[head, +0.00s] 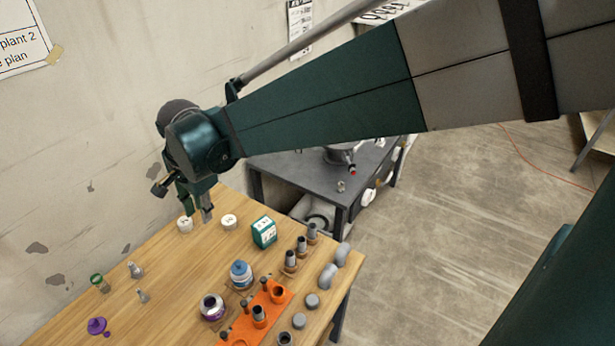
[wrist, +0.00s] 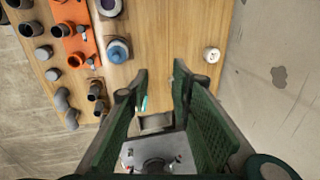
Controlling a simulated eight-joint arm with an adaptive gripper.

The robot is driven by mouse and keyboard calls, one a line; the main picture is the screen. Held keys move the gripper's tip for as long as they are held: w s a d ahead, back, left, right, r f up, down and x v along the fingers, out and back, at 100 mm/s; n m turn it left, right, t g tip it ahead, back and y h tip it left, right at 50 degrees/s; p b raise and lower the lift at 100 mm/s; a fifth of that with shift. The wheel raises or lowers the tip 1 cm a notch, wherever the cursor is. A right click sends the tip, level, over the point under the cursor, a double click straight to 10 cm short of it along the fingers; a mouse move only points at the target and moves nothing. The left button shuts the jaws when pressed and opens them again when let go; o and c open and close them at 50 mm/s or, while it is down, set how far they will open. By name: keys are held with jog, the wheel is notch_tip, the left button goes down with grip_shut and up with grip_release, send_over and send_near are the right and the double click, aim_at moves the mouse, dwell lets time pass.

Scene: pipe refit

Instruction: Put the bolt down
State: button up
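My gripper (head: 199,214) is over the far left part of the wooden table, pointing down. In the wrist view its green fingers (wrist: 160,75) are spread apart, with no bolt visible between them. Small bolt-like pieces, one of them here (head: 243,303), stand along the orange block (head: 272,296), well to the right of and nearer than my gripper. The block also shows in the wrist view (wrist: 86,46). I cannot tell which piece is the bolt of the task.
White round containers (head: 229,221) and a green box (head: 265,232) are near my gripper. A blue-capped bottle (head: 241,275), a purple-ringed jar (head: 212,307) and grey pipe pieces (head: 327,276) stand nearer. A dark bench (head: 300,168) is behind.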

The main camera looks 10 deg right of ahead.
jog(key=s+d+r+n+t, duration=0.1)
jog(key=s+d+r+n, duration=0.15)
jog(key=d, duration=0.65)
jog(key=s+d+r+n+t, duration=0.15)
jog(key=s+d, duration=0.25)
jog(key=d, duration=0.5)
jog(key=s+d+r+n+t, duration=0.1)
jog(key=s+d+r+n, duration=0.2)
jog(key=d, duration=0.7)
jog(key=s+d+f+n+t+h, duration=0.1)
jog(key=s+d+f+n, duration=0.1)
jog(key=s+d, duration=0.6)
jog(key=shift+d+f+n+t, duration=0.15)
jog(key=shift+d+n+t, duration=0.15)
jog(key=shift+n+t, duration=0.1)
jog(key=shift+o, duration=1)
